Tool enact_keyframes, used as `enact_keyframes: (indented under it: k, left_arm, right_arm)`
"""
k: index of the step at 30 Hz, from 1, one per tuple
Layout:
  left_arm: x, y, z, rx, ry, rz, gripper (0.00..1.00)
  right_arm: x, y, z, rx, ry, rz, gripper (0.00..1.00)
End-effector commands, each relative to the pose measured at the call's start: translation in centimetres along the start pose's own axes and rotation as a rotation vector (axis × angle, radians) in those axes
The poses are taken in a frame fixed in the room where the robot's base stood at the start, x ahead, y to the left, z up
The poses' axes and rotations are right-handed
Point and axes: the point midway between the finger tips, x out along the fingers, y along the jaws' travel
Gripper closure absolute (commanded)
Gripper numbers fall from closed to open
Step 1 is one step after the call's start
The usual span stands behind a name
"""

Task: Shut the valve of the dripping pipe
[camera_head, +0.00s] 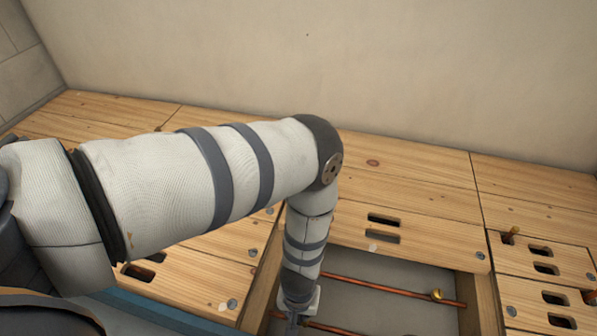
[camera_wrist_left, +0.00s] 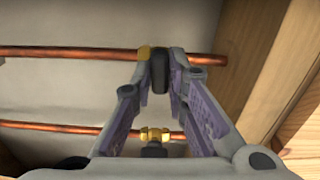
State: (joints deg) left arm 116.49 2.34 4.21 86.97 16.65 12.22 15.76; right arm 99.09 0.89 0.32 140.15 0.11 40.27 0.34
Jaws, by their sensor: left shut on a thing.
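My left gripper (camera_head: 296,318) reaches down into the floor opening, partly cut off at the bottom of the head view. In the left wrist view its fingers (camera_wrist_left: 161,62) are closed around a dark valve handle (camera_wrist_left: 160,78) with a brass part (camera_wrist_left: 145,52) beside it. This valve sits on a copper pipe (camera_wrist_left: 70,52). A second brass valve (camera_wrist_left: 154,135) with a dark handle is on another copper pipe (camera_wrist_left: 50,126), apart from the fingers. No drip shows, so I cannot tell which pipe is dripping. My right gripper is not in view.
Wooden floor boards (camera_head: 420,198) with slots and screws surround the opening. A wooden beam (camera_wrist_left: 258,75) stands close beside the gripper. In the head view, a brass fitting (camera_head: 437,295) sits on a copper pipe (camera_head: 385,288). Copper stubs (camera_head: 511,233) rise through boards at right.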

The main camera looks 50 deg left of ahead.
Motion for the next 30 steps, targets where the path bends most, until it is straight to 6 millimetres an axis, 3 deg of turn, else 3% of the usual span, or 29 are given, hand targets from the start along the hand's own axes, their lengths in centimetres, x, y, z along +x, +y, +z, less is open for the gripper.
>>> enact_keyframes:
  k: [23, 24, 25, 26, 30]
  left_arm:
    - [0.03, 0.0, -0.05, 0.086, 0.002, 0.0, 1.0]
    - [0.03, 0.0, -0.05, 0.085, 0.002, 0.0, 0.77]
    - [0.03, 0.0, -0.05, 0.085, 0.001, 0.0, 0.7]
    - [0.02, 0.0, -0.04, 0.085, 0.001, 0.0, 0.66]
    - [0.01, 0.0, -0.03, 0.084, 0.001, 0.0, 0.66]
  right_arm:
    - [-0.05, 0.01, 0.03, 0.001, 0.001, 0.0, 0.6]
    - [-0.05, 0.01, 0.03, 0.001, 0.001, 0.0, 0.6]
    - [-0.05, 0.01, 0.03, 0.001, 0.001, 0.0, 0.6]
    - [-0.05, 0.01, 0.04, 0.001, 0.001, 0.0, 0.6]
    - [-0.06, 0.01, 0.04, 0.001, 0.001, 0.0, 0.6]
